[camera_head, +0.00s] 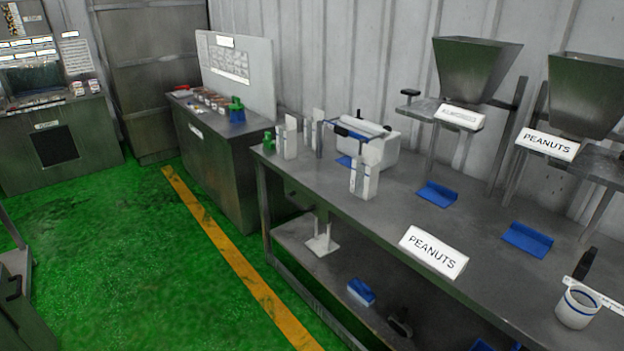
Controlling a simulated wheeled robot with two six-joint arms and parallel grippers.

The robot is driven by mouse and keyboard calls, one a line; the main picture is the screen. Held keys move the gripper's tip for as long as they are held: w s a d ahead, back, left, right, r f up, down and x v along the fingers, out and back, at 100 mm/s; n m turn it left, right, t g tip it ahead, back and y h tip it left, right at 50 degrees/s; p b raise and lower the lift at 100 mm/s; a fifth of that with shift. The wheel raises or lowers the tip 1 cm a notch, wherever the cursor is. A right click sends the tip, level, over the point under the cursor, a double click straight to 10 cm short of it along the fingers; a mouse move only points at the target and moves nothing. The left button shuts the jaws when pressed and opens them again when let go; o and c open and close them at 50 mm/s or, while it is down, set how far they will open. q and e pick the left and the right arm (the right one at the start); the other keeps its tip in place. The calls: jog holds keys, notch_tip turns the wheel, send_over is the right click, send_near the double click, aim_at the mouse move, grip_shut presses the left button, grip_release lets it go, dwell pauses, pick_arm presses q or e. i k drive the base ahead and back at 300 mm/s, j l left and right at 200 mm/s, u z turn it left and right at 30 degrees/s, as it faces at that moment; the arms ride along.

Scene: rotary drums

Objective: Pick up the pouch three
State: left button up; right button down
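No thing in view is clearly marked as pouch three. A white upright packet-like item (365,178) stands on the long metal table, near its front edge. Two similar white upright items, one at the table's left end (290,141) and one just behind it (316,130), stand farther away. I cannot tell whether any of these is the pouch. Neither of my grippers is in view.
The metal table (400,218) holds a white machine (378,135), blue trays (437,194) (527,239), a white cup (577,307) and a PEANUTS sign (433,251). Hoppers (474,65) (590,95) stand behind. The green floor (130,260) at left is largely clear.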

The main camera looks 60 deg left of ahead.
aim_at(365, 168)
jog(key=u, duration=1.9)
